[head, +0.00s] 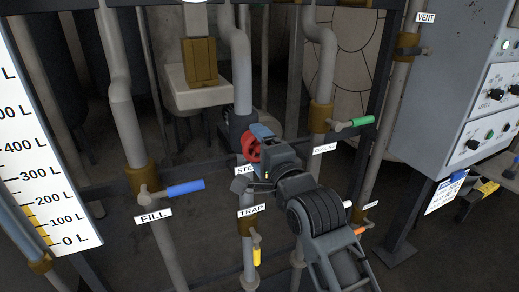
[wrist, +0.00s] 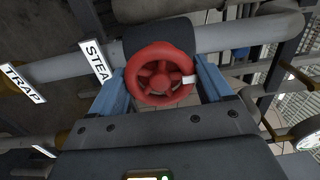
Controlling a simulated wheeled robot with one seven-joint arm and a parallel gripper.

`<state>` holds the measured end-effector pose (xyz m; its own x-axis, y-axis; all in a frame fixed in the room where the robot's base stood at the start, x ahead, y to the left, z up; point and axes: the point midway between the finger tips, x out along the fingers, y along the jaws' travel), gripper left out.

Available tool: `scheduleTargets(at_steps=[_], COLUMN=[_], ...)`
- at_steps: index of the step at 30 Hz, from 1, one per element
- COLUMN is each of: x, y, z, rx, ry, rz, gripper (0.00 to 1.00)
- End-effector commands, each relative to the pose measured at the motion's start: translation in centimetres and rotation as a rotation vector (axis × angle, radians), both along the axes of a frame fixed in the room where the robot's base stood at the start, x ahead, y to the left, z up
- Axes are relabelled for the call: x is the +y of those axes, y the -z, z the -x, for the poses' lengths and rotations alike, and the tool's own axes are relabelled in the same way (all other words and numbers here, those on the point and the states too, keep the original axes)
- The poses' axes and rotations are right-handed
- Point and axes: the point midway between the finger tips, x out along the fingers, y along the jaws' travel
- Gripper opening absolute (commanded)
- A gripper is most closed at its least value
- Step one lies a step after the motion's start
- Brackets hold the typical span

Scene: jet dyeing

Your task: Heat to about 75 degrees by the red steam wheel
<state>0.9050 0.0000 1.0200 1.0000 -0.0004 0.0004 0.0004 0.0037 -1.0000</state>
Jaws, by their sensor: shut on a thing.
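The red steam wheel (head: 250,148) sits on the steam pipe in the head view, partly hidden behind my gripper (head: 262,136). In the wrist view the red wheel (wrist: 160,75) shows face on, with spokes and a white mark on its right rim. The blue fingers of my gripper (wrist: 160,88) stand on both sides of the rim and are shut on it. The steam label (wrist: 96,60) is to the left of the wheel, partly cut off by a finger. No temperature reading is legible in either view.
A blue fill handle (head: 185,188), a green cooling handle (head: 361,121) and a yellow trap handle (head: 257,256) are on nearby pipes. A control panel (head: 490,100) stands at the right. A litre scale (head: 40,170) is at the left. A round gauge (wrist: 308,136) is partly visible.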

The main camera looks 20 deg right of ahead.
Motion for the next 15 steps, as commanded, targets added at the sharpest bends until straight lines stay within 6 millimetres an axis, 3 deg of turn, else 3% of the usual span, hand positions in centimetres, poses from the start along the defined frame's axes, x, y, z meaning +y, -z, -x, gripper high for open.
scheduleTargets(at_steps=[14,15], x=[0.15,0.15], y=[0.28,0.28], z=[0.01,0.01], rx=[0.006,0.006], ry=[-0.003,-0.003], rz=[-0.014,-0.013], gripper=[0.49,0.83])
